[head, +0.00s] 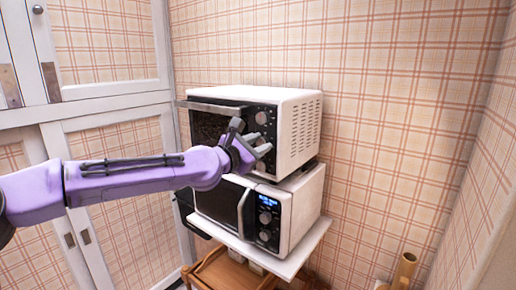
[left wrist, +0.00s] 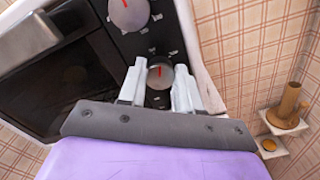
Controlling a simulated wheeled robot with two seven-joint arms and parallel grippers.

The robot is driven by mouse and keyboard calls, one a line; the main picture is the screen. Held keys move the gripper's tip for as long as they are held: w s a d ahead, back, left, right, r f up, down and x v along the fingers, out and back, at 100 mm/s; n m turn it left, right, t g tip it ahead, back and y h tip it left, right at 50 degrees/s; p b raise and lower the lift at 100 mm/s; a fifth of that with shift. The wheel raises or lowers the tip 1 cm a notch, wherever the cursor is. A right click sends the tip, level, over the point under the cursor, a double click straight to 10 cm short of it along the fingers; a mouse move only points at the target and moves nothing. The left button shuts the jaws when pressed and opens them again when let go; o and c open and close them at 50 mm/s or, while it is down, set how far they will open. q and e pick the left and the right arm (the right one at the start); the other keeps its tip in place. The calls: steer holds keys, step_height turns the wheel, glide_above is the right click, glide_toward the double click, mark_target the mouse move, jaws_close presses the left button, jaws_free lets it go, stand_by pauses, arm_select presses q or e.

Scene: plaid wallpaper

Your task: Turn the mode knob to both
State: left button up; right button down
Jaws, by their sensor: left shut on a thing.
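The white toaster oven (head: 300,125) stands on top of a microwave, with a black control panel facing me. A round grey knob with a red pointer mark (left wrist: 160,74) sits between my left gripper's fingers in the left wrist view. My left gripper (head: 264,153) reaches the panel from the left; it shows in the left wrist view (left wrist: 159,90) with its fingers shut on that knob, one on each side. The red mark points about up in that view. Another knob (left wrist: 128,12) with a red mark is above it, also in the head view (head: 261,117). The panel's printed labels are too small to read.
The microwave (head: 308,205) with a lit blue display is below, on a white-topped wooden cart (head: 285,262). The oven's door handle (head: 212,106) juts out at the upper left. White cabinets stand on the left. Wooden holders (head: 404,268) are at the lower right.

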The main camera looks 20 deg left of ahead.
arm_select(q)
steer(key=m+b, duration=0.1)
steer(key=m, duration=0.3)
steer(key=shift+f+m, duration=0.15)
steer(key=shift+m, duration=0.15)
steer(key=shift+f+m+b, duration=0.1)
steer(key=shift+m+b, duration=4.35)
steer(key=shift+m, duration=9.25)
steer(key=o, duration=1)
steer(key=shift+o, duration=0.2)
